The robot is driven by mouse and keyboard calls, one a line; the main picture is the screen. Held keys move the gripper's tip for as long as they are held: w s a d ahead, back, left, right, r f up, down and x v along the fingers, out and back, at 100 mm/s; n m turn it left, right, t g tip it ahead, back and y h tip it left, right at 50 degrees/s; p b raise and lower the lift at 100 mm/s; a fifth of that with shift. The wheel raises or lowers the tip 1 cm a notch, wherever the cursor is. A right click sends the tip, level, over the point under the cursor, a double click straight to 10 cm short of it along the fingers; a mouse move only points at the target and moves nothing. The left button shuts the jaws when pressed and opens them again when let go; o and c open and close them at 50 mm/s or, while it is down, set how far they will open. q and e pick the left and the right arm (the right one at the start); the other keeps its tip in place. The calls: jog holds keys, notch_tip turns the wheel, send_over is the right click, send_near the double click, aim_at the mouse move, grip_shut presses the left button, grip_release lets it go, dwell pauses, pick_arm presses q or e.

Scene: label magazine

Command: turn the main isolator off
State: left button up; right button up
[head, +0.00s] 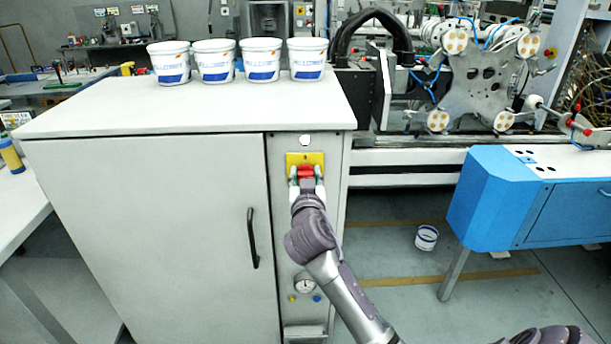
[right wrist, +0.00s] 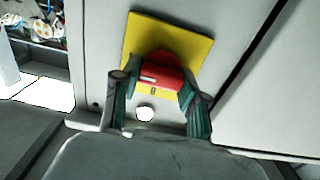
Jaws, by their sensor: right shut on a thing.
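The main isolator is a red handle (head: 305,171) on a yellow plate (head: 291,158), high on the narrow grey panel at the right of the white cabinet. My right gripper (head: 306,176) is at the handle, with one finger on each side of it. In the right wrist view the red handle (right wrist: 160,72) sits between the two fingertips of the right gripper (right wrist: 157,88), in front of the yellow plate (right wrist: 143,30). The fingers hide the handle's sides and part of the plate. My left gripper does not show in either view.
The white cabinet (head: 150,230) has a black door handle (head: 252,238). Several white tubs (head: 213,62) stand on its top. A gauge (head: 304,283) sits lower on the panel. A blue machine table (head: 495,200) and a small bucket (head: 426,238) on the floor are to the right.

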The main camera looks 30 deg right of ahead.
jog(key=shift+n, duration=0.4)
jog(key=n+p, duration=0.2)
jog(key=shift+r+n, duration=0.1)
jog(key=shift+n, duration=0.2)
jog(key=n+p, duration=0.3)
jog(key=n, duration=0.2)
jog(key=shift+a, duration=0.1)
jog(key=n+p, duration=0.2)
jog(key=n, duration=0.3)
jog(key=shift+w, duration=0.1)
jog(key=shift+a+f+n+p, duration=0.15)
jog(key=shift+n+p, duration=0.5)
jog(key=shift+n, duration=0.5)
jog(key=shift+d+f+n+p, duration=0.15)
jog(key=shift+n+p, duration=0.5)
jog(key=shift+n, duration=0.5)
jog(key=shift+a+f, duration=0.1)
jog(key=o, duration=1.2)
jog(key=shift+c, duration=0.2)
